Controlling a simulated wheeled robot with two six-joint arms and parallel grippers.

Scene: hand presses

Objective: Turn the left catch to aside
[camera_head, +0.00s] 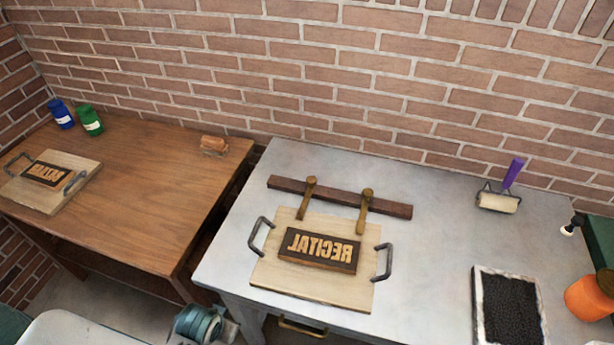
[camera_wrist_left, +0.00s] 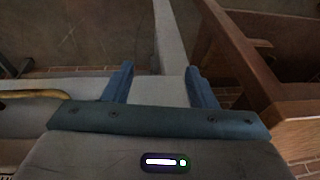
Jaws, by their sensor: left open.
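The left catch (camera_head: 307,197) is a brass-coloured lever with a round head, on a dark wooden bar (camera_head: 340,197) at the back of the grey table. It points toward the front, its lower end over the back edge of the pale press board (camera_head: 265,272). The right catch (camera_head: 364,211) points the same way. The board carries a dark block with raised mirrored letters (camera_head: 319,250) and a handle at each side. My left gripper (camera_wrist_left: 158,85) is open and empty in the left wrist view, away from the catch. My right gripper is not in view.
A roller with a purple handle (camera_head: 499,200) and a black inked tray (camera_head: 508,308) are on the right of the grey table (camera_head: 440,270). A wooden table (camera_head: 150,185) at the left holds a second board (camera_head: 75,190), bottles and a small block. A brick wall stands behind.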

